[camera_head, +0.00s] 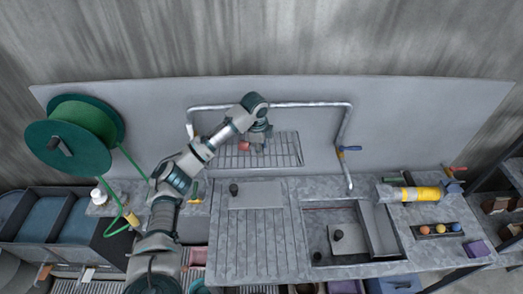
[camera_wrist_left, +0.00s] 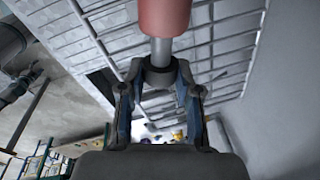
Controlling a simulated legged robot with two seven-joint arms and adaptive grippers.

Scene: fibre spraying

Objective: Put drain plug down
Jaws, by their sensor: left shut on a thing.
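My left gripper (camera_head: 259,137) hangs over the wire rack (camera_head: 282,150) at the back of the counter. In the left wrist view, the fingers of my left gripper (camera_wrist_left: 159,88) are shut on the dark collar of the drain plug (camera_wrist_left: 163,22), which has a grey metal stem and a thick red body. The red body points away from the gripper toward the rack. The plug also shows small and reddish in the head view (camera_head: 243,146). I cannot tell whether it touches the rack. My right gripper is not in view.
A sink basin (camera_head: 371,268) lies to the right, under a bent metal pipe (camera_head: 347,120). A ribbed drainboard (camera_head: 260,247) lies in front of the rack. A yellow-banded cylinder (camera_head: 416,193) and a tray of coloured balls (camera_head: 438,230) stand at right. A green reel (camera_head: 68,137) is at left.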

